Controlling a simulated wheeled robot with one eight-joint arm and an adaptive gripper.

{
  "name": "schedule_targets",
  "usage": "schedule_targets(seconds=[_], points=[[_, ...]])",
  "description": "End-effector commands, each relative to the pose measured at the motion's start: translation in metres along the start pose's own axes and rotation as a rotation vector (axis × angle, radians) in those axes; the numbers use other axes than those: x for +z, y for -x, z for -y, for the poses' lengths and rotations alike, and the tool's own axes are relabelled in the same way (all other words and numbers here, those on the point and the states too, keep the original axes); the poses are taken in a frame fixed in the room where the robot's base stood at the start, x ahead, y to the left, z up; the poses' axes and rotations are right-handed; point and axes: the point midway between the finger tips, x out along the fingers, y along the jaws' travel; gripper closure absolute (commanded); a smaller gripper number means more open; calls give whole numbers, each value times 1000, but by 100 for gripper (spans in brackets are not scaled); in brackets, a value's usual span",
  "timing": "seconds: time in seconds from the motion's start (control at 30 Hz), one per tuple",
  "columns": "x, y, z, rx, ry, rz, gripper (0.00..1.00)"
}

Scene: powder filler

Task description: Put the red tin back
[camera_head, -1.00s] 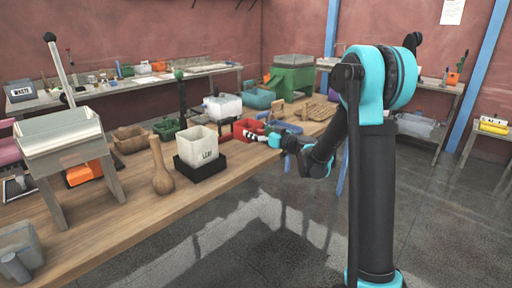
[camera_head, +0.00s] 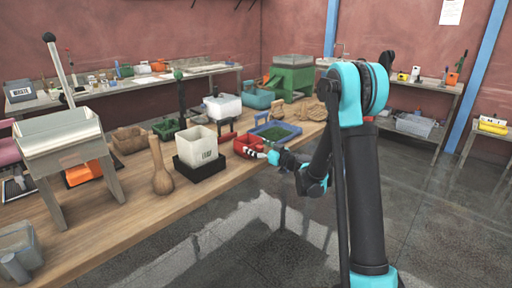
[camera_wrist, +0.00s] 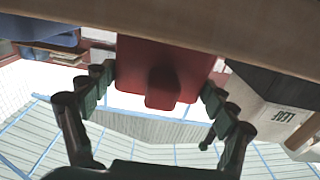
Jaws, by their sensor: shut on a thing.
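The red tin (camera_head: 246,145) is at the front edge of the wooden bench, right of the white box with a printed label. My gripper (camera_head: 264,154) reaches it from the right and is shut on it. In the wrist view the red tin (camera_wrist: 165,62) fills the middle between the two dark green finger pads of my gripper (camera_wrist: 158,98), with a darker red tab pointing down. Whether the tin touches the bench top cannot be told.
The white box (camera_head: 196,145) in a black base stands just left of the tin. A blue tray (camera_head: 253,133) with green contents lies behind my gripper. A wooden bottle-shaped thing (camera_head: 161,178) stands farther left. The floor right of the bench is clear.

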Motion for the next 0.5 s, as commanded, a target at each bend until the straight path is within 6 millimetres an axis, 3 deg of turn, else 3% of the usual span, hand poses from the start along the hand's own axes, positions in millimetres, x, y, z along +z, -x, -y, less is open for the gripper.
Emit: schedule_targets(seconds=[0.03, 0.07, 0.17, 0.5], points=[[2, 0, 0, 0, 0, 0, 46], [2, 0, 0, 0, 0, 0, 12], [1, 0, 0, 0, 0, 0, 0], [1, 0, 0, 0, 0, 0, 0]])
